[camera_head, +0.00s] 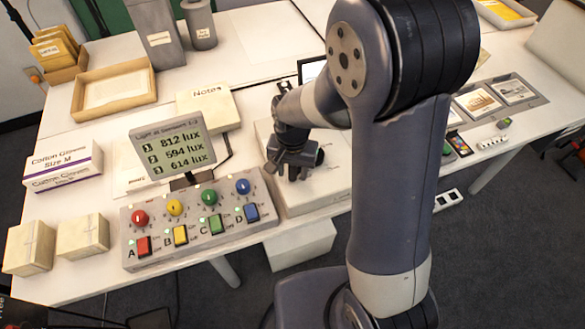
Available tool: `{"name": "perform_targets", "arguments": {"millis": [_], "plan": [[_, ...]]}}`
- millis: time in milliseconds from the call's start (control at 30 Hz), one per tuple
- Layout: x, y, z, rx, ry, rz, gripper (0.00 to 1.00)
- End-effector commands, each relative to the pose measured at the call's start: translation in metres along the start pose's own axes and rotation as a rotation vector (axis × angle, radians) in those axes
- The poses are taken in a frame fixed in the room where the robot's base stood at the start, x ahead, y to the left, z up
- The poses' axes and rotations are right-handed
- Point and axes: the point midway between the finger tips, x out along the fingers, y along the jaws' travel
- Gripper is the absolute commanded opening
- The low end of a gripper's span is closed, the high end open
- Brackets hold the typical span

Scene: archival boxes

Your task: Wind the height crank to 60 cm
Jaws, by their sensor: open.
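The white table (60,285) fills the left and middle of the view. I cannot make out a height crank or a height reading in centimetres; my arm hides part of the table. A small orange piece (36,79) shows at the table's far left edge, too small to identify. My gripper (294,174) is open, pointing down over a large pale box (312,190) at the table's front. I see nothing between its fingers, and I cannot tell whether they touch the box.
A control panel (190,247) with coloured knobs and switches stands left of my gripper. Behind it, a display (173,143) reads 812, 594 and 614 lux. A glove box (63,167) and two small boxes (83,236) are at left. Dark floor (480,270) is open at lower right.

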Motion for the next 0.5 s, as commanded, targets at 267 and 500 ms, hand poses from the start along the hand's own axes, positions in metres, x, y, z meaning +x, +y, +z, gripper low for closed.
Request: {"name": "perform_targets", "arguments": {"millis": [267,500], "plan": [[0.0,0.0,0.0,0.0,0.0,0.0,0.36],[-0.0002,-0.0001,-0.0001,0.0,0.0,0.0,0.16]]}}
